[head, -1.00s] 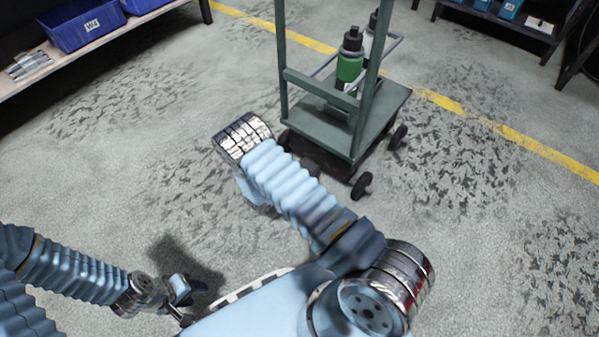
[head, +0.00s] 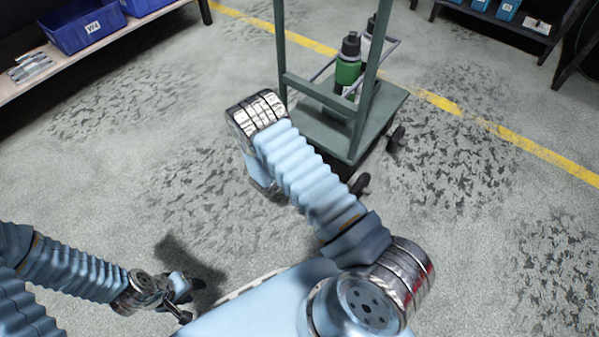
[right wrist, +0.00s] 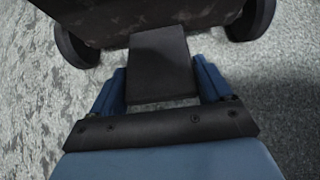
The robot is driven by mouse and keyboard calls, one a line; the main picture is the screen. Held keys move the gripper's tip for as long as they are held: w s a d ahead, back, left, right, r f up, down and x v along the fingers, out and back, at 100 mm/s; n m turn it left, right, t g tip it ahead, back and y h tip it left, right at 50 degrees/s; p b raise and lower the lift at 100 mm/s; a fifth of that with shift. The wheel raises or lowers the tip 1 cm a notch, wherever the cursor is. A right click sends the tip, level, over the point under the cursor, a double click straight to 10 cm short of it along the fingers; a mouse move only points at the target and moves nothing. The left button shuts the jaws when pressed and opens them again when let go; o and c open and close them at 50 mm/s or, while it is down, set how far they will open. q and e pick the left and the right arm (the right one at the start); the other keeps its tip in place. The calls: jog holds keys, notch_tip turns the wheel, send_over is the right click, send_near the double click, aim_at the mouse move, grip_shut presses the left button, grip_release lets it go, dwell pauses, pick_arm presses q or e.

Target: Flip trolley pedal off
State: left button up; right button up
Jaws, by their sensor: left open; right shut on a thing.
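The green trolley (head: 318,130) stands ahead, with bottles on its deck. In the right wrist view, its dark underside (right wrist: 110,22) shows with a wheel on either side. A flat black pedal (right wrist: 160,65) sticks out from the underside between my right gripper's two blue fingers (right wrist: 162,88). The right gripper is shut on the pedal. In the head view my right arm hides the pedal and the right gripper. My left gripper (head: 180,298) is open and empty at the lower left, over the floor, far from the trolley.
A green bottle (head: 348,68) stands on the trolley deck inside a rail. A shelf with blue bins (head: 85,28) is at the upper left. Another shelf (head: 505,25) is at the upper right. A yellow line (head: 500,132) crosses the floor behind the trolley. The floor around is clear.

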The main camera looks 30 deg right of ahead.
jog(key=o, duration=1.4)
jog(key=shift+r, duration=0.1)
jog(key=p+v, duration=0.1)
jog(key=v, duration=1.2)
jog(key=shift+s+a+r+p, duration=0.1)
jog(key=shift+a+r+p, duration=0.05)
jog(key=shift+a+p, duration=0.2)
